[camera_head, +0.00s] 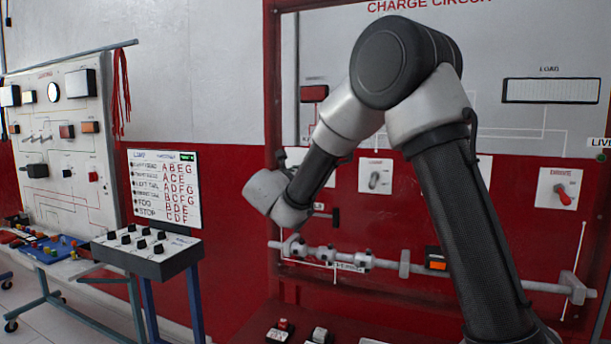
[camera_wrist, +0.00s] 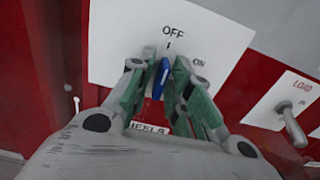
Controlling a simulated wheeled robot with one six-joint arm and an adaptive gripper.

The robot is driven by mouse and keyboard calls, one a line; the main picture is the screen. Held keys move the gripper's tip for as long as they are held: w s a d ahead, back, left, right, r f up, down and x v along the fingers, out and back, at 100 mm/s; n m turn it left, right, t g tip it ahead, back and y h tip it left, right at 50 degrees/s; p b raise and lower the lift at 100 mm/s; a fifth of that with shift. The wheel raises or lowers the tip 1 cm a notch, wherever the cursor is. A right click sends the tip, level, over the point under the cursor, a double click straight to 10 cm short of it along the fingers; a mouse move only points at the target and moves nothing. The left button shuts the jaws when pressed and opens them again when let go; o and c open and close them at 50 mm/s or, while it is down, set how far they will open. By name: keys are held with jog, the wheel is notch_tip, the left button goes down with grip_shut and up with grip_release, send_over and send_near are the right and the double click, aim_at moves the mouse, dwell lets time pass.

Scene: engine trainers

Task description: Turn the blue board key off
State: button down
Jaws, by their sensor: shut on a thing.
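The blue board key (camera_wrist: 159,79) shows in the wrist view on a white plate (camera_wrist: 112,50) marked OFF at the top and ON to the right. My gripper (camera_wrist: 160,68) is shut on the key, one green-padded finger on each side. The key stands nearly upright in the picture, its upper end near the mark under OFF. In the head view my arm hides the key and the fingers.
A LOAD toggle switch (camera_wrist: 292,122) sits on a plate just right of the key; it also shows in the head view (camera_head: 375,180). A red-handled switch (camera_head: 564,195) is farther right. A horizontal shaft (camera_head: 385,264) runs below. A switch box (camera_head: 147,255) stands left.

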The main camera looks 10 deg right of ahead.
jog(key=c, duration=1.6)
grip_release()
jog(key=shift+s, duration=0.1)
jog(key=v, duration=1.2)
